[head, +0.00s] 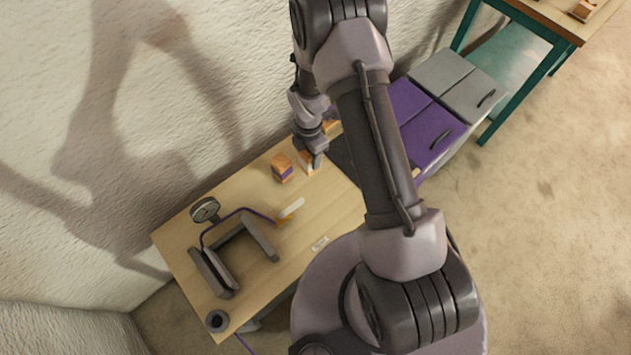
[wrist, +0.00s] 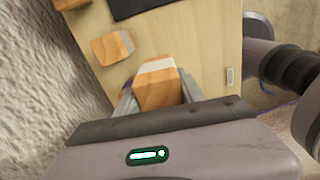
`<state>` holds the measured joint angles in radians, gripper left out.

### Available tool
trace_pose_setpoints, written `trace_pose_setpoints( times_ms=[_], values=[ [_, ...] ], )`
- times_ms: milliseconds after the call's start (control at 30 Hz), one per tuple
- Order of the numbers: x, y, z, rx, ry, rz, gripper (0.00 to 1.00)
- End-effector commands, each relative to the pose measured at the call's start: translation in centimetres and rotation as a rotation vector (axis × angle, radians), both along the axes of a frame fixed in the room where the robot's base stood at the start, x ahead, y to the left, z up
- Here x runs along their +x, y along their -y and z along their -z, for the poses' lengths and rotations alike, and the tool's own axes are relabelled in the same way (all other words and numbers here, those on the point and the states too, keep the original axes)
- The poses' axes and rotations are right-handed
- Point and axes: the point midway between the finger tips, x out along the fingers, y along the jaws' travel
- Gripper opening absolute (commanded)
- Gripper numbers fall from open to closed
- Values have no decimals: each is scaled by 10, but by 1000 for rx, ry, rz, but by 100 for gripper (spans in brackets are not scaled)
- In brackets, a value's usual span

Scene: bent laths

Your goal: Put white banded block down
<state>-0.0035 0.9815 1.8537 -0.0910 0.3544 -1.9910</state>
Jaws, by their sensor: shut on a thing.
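The white banded block (wrist: 158,90) is orange wood with a white band across it. It sits between the two fingers of my gripper (wrist: 157,95) in the wrist view, and the gripper is shut on it. In the head view my gripper (head: 314,160) points down over the far part of the wooden table (head: 335,215), with the white banded block (head: 306,164) partly hidden by it. I cannot tell whether the block touches the table top.
A purple banded block (head: 282,170) stands just left of my gripper. Another wooden block (wrist: 108,48) with a grey band is close by. A dark mat (head: 343,155) lies to the right. A dark clamp-like frame (head: 215,270) and a gauge (head: 205,209) occupy the table's left part.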

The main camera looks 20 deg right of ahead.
Motion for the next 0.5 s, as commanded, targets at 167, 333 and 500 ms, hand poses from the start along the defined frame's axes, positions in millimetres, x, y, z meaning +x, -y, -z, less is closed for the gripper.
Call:
trace_pose_setpoints(
  times_ms=[167, 333, 500],
  values=[
    [-1, 0, 45, 0, -1, -61, 0],
    [0, 0, 72, 0, 0, -59, 0],
    [-1, 0, 103, 0, -1, -58, 0]
  ],
)
